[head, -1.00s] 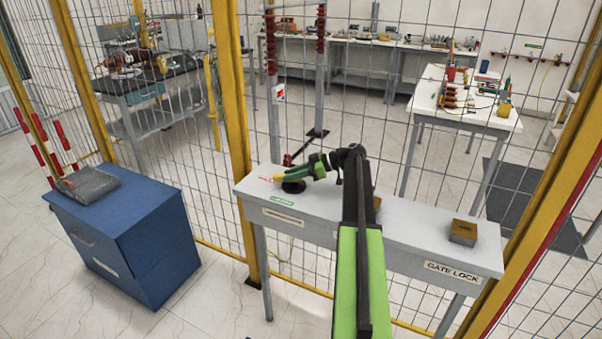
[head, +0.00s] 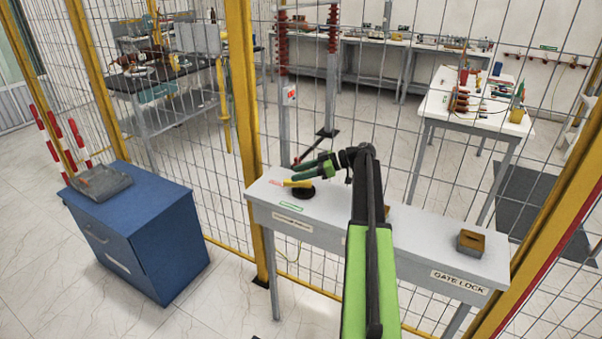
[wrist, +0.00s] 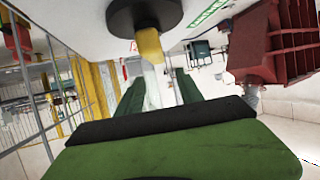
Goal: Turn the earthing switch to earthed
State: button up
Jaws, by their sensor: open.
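The earthing switch is a round black base (head: 303,192) with a yellow handle (head: 296,184), on the left part of the grey table. In the wrist view the black base (wrist: 144,14) is at the top, with the yellow handle (wrist: 150,45) extending below it. My gripper (head: 312,168) is just above and beside the switch, coming from the right. In the wrist view its two green fingers (wrist: 160,88) are apart, and the handle shows just beyond their tips, roughly in line with the gap. I cannot tell whether a finger touches it.
A brown block (head: 470,243) sits on the right of the grey table (head: 425,240), above a GATE LOCK label. Wire mesh fencing with yellow posts (head: 243,120) runs behind. A blue cabinet (head: 140,225) with a grey tray stands left. Floor is clear between cabinet and table.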

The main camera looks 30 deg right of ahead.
jog(key=s+d+r+p, duration=0.5)
jog(key=s+d+r, duration=0.1)
jog(key=s, duration=0.4)
jog(key=shift+d+r+p, duration=0.15)
jog(key=shift+r+p, duration=0.25)
jog(key=shift+r, duration=0.4)
jog(key=shift+c, duration=0.2)
